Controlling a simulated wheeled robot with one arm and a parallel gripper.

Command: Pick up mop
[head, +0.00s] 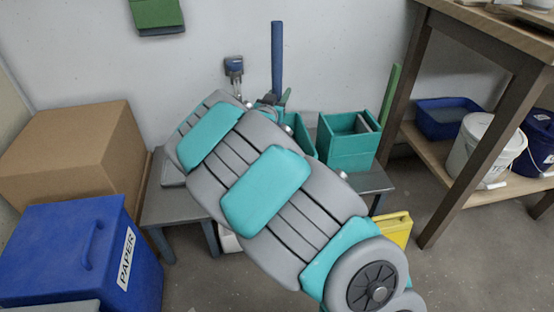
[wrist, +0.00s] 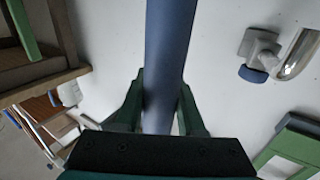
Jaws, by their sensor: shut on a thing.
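The blue pole, which looks like the mop's handle, stands upright against the wall in the head view (head: 277,55). In the wrist view the blue pole (wrist: 168,60) runs between the two dark green fingers of my gripper (wrist: 160,112). The fingers are shut on it, one on each side. In the head view my gripper (head: 272,102) is mostly hidden behind my own arm. The pole's lower end and any mop head are hidden there too.
A grey low table (head: 160,208) with a teal box (head: 346,145) stands behind my arm. A tap (head: 234,68) is on the wall. A green pole (head: 391,92) leans beside the wooden shelf (head: 455,130). A cardboard box (head: 75,145) and blue paper bin (head: 60,250) stand left.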

